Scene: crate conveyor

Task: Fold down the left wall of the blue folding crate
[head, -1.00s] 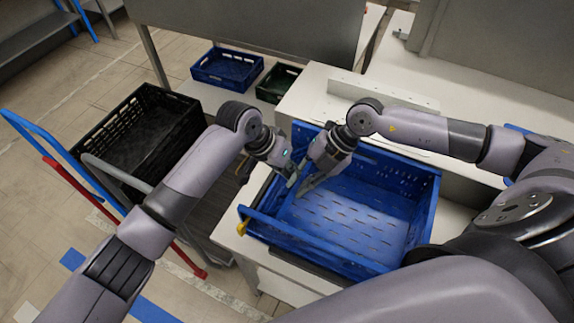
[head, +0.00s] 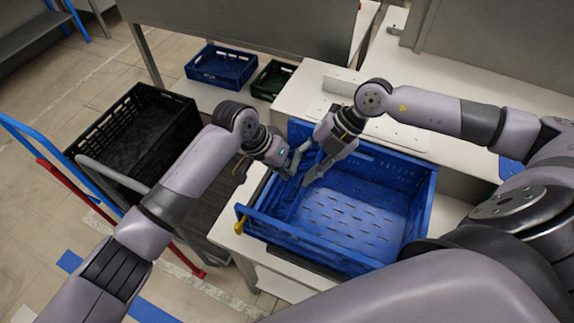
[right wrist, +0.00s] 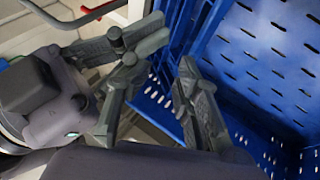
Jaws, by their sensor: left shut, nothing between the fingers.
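The blue folding crate (head: 345,258) stands on the white bench, its front, back and right walls upright. Its left wall (head: 268,196) is partly hidden by my grippers and seems to lean inward; its exact angle is unclear. It also shows as a blue panel in the right wrist view (right wrist: 196,28). My left gripper (head: 292,170) is shut and empty at the top of that wall. My right gripper (head: 308,172) is beside it, over the crate's left part. In the right wrist view its fingers (right wrist: 160,66) are apart, with the wall's edge behind them; contact is unclear.
A black crate (head: 98,128) is at the left beside blue and red rails. A small blue crate (head: 222,83) and a green crate (head: 274,92) sit behind. White bench surface (head: 318,78) is free behind the blue crate.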

